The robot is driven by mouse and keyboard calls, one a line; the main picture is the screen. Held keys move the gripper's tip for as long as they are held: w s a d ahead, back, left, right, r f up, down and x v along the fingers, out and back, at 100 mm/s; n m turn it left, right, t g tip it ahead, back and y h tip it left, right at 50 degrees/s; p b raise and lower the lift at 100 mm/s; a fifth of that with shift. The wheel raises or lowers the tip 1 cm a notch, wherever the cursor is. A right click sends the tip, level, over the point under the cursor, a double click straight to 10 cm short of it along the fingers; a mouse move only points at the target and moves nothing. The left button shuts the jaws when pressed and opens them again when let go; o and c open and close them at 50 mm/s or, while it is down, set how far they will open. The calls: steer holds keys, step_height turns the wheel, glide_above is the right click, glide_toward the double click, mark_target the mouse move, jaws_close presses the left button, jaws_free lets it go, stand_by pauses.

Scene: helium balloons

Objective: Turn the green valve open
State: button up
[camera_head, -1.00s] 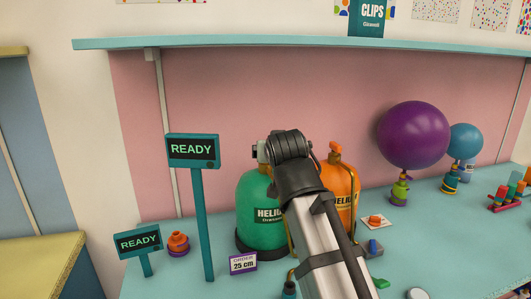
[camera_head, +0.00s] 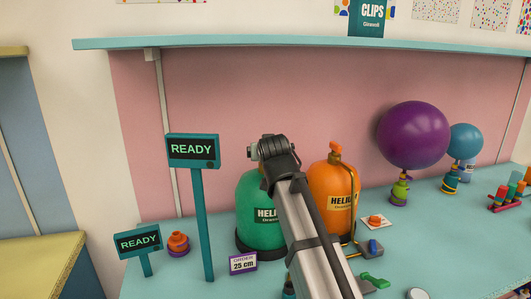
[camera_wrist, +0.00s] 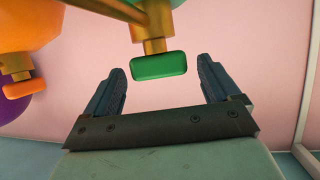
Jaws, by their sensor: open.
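The green helium tank (camera_head: 258,212) stands on the counter, its top hidden behind my arm in the head view. Its green valve handle (camera_wrist: 159,66) shows in the wrist view as a rounded bar under a brass stem. My gripper (camera_wrist: 161,80) is open. Its two dark fingers lie on either side of the handle, with gaps left and right. The handle sits around fingertip level, and I cannot tell how deep it is between them. In the head view the valve and the fingers are mostly hidden by my wrist.
An orange tank (camera_head: 333,195) with an orange handle (camera_wrist: 18,88) stands right beside the green one. READY signs (camera_head: 192,150) and an order card (camera_head: 243,263) stand at the left. A purple balloon (camera_head: 413,135) floats at the right. A shelf (camera_head: 300,42) runs above.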

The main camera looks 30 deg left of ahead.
steer(key=shift+x, duration=0.8)
steer(key=c, duration=1)
steer(key=shift+o, duration=0.2)
steer(key=shift+n+y, duration=0.3)
steer(key=shift+n+g+y, duration=0.6)
steer(key=shift+n+g, duration=0.1)
steer(key=shift+g, duration=0.1)
steer(key=o, duration=1)
steer(key=shift+c, duration=0.2)
steer(key=shift+s+d, duration=0.1)
